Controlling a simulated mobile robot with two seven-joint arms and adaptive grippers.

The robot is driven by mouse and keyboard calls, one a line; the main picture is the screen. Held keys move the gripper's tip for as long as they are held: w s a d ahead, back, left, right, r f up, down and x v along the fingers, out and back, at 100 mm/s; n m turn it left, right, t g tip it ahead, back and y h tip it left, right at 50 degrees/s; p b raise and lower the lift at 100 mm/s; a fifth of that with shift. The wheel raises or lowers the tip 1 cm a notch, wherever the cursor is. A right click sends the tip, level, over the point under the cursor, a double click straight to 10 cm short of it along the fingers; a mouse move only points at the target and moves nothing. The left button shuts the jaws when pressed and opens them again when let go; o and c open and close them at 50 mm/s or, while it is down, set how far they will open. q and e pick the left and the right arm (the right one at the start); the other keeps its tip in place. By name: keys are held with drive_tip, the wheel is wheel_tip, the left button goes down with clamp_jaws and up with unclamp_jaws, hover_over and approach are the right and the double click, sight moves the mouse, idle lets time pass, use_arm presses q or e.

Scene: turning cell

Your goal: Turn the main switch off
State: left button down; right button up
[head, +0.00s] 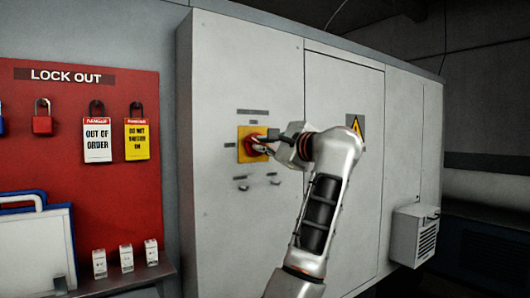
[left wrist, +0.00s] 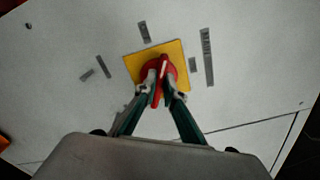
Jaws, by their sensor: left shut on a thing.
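The main switch is a red rotary handle (left wrist: 164,66) on a yellow square plate (head: 243,154), mounted on the front of the grey cabinet. The plate also shows in the left wrist view (left wrist: 180,51). My left gripper (head: 262,147) reaches the switch from the right in the head view. In the left wrist view its two fingers (left wrist: 160,88) stand on either side of the red handle and are shut on it. The fingers hide part of the handle. My right gripper is not in view.
The grey cabinet (head: 225,70) fills the middle, with small labels and two small fittings (head: 240,187) below the switch. A red lockout board (head: 60,130) with padlocks and tags hangs at left, above a shelf (head: 125,279). A vent box (head: 414,235) juts out at right.

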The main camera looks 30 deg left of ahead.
use_arm(q)
drive_tip(key=n+b, duration=0.1)
drive_tip(key=n, duration=0.1)
drive_tip(key=n+b, duration=0.1)
drive_tip(key=n, duration=0.1)
drive_tip(key=n+b, duration=0.1)
drive_tip(key=shift+f+n, duration=0.3)
drive_tip(key=shift+n, duration=0.1)
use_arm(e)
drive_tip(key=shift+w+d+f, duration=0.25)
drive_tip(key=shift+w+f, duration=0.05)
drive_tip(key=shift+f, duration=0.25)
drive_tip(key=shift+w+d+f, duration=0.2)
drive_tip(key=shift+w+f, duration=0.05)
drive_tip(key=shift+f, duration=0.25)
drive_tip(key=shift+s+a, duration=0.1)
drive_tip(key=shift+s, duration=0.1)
use_arm(q)
drive_tip(key=c, duration=2.1)
unclamp_jaws()
drive_tip(key=shift+c, duration=0.2)
drive_tip(key=shift+s+r, duration=0.1)
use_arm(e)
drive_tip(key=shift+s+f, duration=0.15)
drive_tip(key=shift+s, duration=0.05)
